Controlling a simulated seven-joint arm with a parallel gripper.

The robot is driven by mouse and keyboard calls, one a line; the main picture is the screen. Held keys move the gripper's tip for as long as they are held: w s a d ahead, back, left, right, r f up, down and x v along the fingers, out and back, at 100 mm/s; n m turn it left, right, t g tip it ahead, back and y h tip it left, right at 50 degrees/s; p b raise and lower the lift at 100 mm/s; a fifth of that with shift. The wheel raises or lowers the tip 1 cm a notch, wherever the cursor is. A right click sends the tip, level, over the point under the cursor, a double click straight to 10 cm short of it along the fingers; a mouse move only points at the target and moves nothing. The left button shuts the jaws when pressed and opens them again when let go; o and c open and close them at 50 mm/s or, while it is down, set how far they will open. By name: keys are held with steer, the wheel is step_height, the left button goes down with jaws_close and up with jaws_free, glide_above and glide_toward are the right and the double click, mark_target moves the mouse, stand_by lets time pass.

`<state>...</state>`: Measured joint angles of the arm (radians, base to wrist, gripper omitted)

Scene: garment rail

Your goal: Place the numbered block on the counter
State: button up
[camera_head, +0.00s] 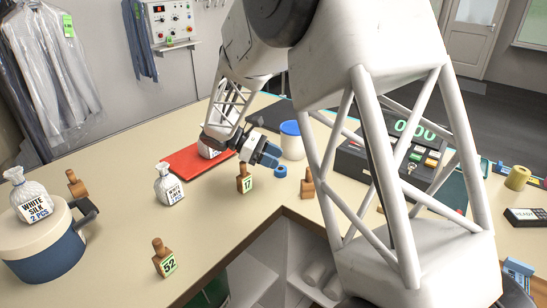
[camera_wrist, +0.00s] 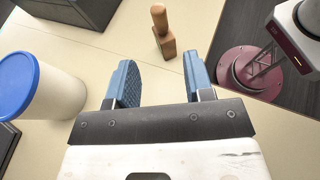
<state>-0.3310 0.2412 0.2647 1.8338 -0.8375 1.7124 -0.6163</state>
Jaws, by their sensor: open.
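A wooden block with a knobbed top and a green tag reading 17 (camera_head: 245,181) stands upright on the counter (camera_head: 215,225), just left of my gripper (camera_head: 275,162). A similar block tagged 52 (camera_head: 163,258) stands nearer the front. Another wooden block (camera_head: 307,185) stands right of my gripper, with no number visible. In the wrist view, my gripper (camera_wrist: 160,75) is open and empty, its blue fingers apart. One wooden block (camera_wrist: 164,38) shows beyond the fingertips, upright and untouched; no number is readable, so I cannot tell which it is.
A white tub with a blue lid (camera_head: 291,142) stands close behind my gripper. A red mat (camera_head: 192,161), a tied bag (camera_head: 169,185), a blue-and-cream pot (camera_head: 45,250) and a till (camera_head: 375,160) occupy the counter. The counter's inner corner edge (camera_head: 284,208) is near.

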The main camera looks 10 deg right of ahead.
stand_by(0.3)
steer(key=s+d+r+m+t+y, duration=0.1)
steer(key=s+d+r+m+y, duration=0.25)
steer(key=s, duration=0.55)
steer(key=s+d+r+m+y, duration=0.3)
steer(key=s+d+r, duration=0.15)
steer(key=s, duration=0.45)
steer(key=s+d+m+t+y, duration=0.2)
steer(key=s+m+t+y, duration=0.3)
steer(key=s, duration=1.5)
steer(key=shift+m+t+y, duration=0.4)
steer(key=shift+m+y, duration=0.35)
steer(key=shift+m, duration=0.8)
